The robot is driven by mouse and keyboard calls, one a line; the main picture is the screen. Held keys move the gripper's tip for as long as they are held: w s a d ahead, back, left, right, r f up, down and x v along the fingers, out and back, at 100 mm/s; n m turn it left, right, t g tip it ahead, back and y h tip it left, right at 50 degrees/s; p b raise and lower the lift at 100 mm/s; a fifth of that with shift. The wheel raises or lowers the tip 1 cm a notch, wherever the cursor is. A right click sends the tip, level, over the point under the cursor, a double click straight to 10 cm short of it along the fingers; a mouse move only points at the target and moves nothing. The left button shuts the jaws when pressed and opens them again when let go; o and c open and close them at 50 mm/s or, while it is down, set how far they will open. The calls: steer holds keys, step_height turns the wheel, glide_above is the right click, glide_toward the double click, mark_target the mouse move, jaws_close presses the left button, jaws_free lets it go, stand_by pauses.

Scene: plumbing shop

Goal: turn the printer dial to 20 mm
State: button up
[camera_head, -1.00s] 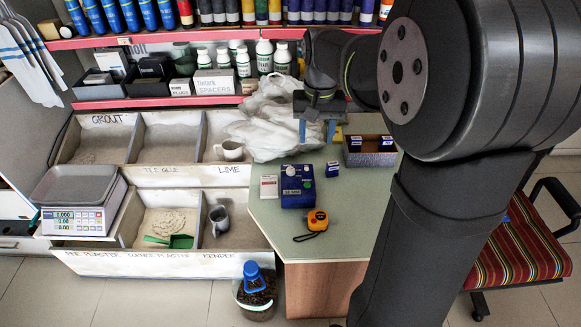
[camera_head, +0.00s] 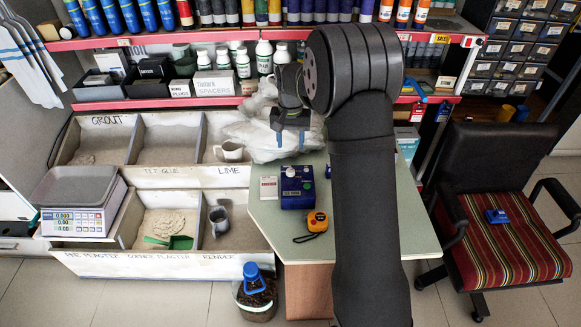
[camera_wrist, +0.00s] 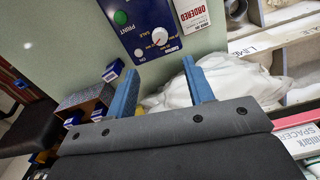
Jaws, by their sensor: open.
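The blue printer (camera_head: 298,190) sits on the pale green desk (camera_head: 345,240). Its white dial (camera_head: 290,171) is on the panel's far end; in the wrist view the dial (camera_wrist: 159,37) has a short red mark, and the scale numbers around it are too small to read. A green button (camera_wrist: 121,17) is on the same panel. My gripper (camera_head: 290,141) is open and empty above the desk's far end, beyond the printer. In the wrist view its two blue fingers (camera_wrist: 160,68) are spread, with the dial ahead between their lines and apart from them.
An orange tape measure (camera_head: 317,221) lies in front of the printer. White plastic bags (camera_head: 255,135) lie behind. An open box (camera_wrist: 92,101) and small blue-and-white cartons show in the wrist view.

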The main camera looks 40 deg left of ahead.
mark_target(290, 170)
step_height(290, 170, down, 12)
steer(key=shift+r, duration=0.25)
